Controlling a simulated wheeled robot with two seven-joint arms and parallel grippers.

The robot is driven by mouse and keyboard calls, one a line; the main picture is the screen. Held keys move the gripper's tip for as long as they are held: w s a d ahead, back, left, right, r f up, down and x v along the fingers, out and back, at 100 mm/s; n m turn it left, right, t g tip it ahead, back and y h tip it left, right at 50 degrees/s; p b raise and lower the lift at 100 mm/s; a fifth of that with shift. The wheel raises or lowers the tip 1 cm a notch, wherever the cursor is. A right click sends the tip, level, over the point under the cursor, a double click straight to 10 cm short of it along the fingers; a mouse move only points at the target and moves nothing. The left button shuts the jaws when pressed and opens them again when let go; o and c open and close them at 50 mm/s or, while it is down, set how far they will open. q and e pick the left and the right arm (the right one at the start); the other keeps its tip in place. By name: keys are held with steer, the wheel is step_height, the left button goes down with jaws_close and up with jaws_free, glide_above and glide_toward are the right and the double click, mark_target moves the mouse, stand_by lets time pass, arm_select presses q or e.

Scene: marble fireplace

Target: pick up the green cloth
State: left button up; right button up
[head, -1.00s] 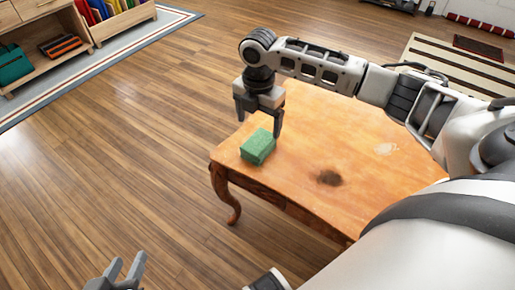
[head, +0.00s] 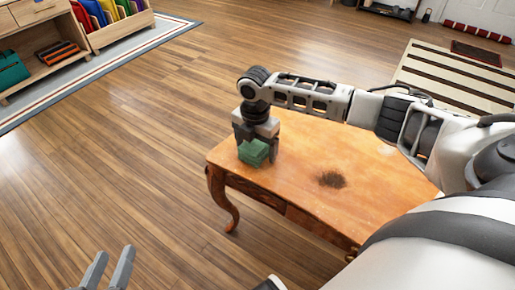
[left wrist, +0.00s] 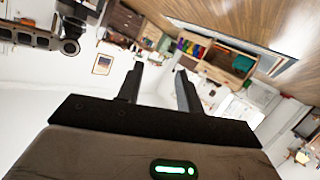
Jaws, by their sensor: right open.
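The green cloth (head: 253,153) is a folded block on the far left corner of the wooden table (head: 300,160). My right gripper (head: 256,146) points down over it, with its fingers spread on either side of the cloth. The fingertips are low beside the cloth; I cannot tell whether they touch it. My left gripper (head: 108,270) is at the bottom left, away from the table, with its two fingers apart and empty. Its open fingers also show in the left wrist view (left wrist: 160,88).
A dark stain (head: 332,179) marks the tabletop, which is otherwise bare. A wooden shelf unit (head: 100,28) with colourful items stands at the back left on a rug. A striped mat (head: 450,80) lies at the back right. The floor left of the table is clear.

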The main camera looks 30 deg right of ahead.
mark_target(259, 144)
steer(key=c, duration=1.1)
arm_select(q)
steer(key=shift+w, duration=0.1)
steer(key=shift+r, duration=0.1)
steer(key=shift+w, duration=0.1)
arm_select(e)
steer(key=shift+r, duration=0.15)
